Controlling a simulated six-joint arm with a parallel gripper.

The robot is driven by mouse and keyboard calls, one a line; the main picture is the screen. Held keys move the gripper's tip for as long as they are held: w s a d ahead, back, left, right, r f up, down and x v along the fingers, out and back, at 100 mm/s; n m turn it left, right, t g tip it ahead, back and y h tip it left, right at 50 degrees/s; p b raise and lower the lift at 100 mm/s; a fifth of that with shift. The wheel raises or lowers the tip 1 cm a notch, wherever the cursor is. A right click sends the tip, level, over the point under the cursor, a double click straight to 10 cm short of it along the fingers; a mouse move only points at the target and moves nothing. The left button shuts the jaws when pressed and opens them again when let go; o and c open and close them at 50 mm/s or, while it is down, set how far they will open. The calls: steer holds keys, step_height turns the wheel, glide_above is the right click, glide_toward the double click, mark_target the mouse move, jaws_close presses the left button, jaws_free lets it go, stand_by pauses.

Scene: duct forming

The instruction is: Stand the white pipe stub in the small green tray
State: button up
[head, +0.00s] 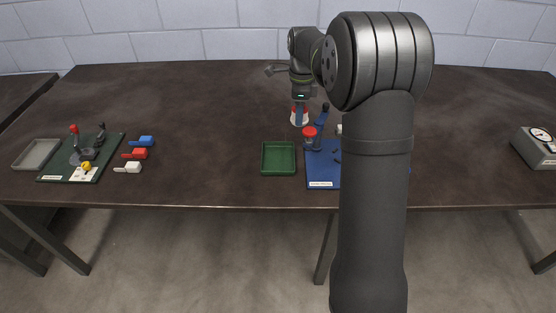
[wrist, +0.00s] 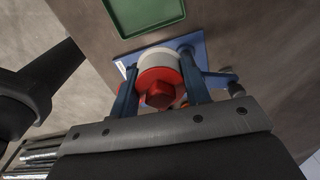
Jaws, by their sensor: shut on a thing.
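The white pipe stub (head: 299,122) is held upright in my gripper (head: 300,117), above the dark table and behind the blue board. A red piece with a hexagonal top (wrist: 160,90) sits at its upper end. In the wrist view, the stub's white rim (wrist: 156,54) shows between the two blue fingers (wrist: 160,82), which are shut on it. The small green tray (head: 278,172) lies empty on the table, left of the blue board and nearer the front edge than the stub. Its corner also shows at the top of the wrist view (wrist: 145,12).
The blue board (head: 320,174) carries a red-topped fixture (head: 310,133) and a blue upright piece; my arm hides its right part. A dark green board (head: 60,170), blue, red and white small parts and a grey tray (head: 35,154) lie far left. A gauge box (head: 536,150) stands far right.

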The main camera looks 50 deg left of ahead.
steer(key=n, duration=0.2)
glide_above(278, 160)
step_height(278, 160, down, 5)
step_height(278, 160, down, 5)
steer(key=shift+a+f, duration=0.1)
steer(key=shift+f, duration=2.3)
steer(key=shift+f, duration=0.1)
steer(key=o, duration=1.3)
step_height(278, 160, up, 12)
steer(key=shift+r, duration=0.15)
